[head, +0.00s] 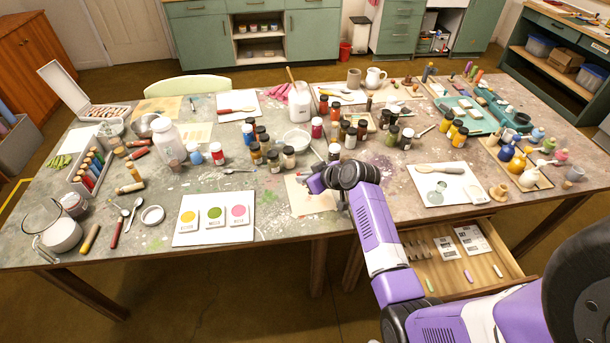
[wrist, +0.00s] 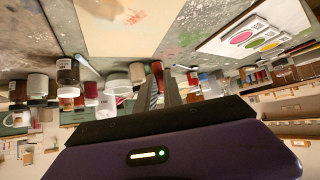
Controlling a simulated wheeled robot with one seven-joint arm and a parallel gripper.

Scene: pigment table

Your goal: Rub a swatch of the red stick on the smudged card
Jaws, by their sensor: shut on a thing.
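My gripper (head: 320,181) is low over the front middle of the table, with its jaws shut on a small red thing that looks like the red stick (wrist: 157,73). Its red end shows between the fingertips (wrist: 163,88) in the wrist view. In the head view my gripper hides the stick. A beige card (head: 300,199) lies on the table under and beside my gripper, partly covered by it. In the wrist view this card (wrist: 98,40) bears a small reddish-brown smudge near its edge. I cannot tell whether the stick touches the card.
A white board (head: 185,235) with yellow, green and pink swatches lies left of the card. Several pigment jars (head: 273,162) and a white bowl (head: 297,140) stand just behind. A board with a wooden spoon (head: 440,169) lies to the right. An open drawer (head: 450,262) juts out below.

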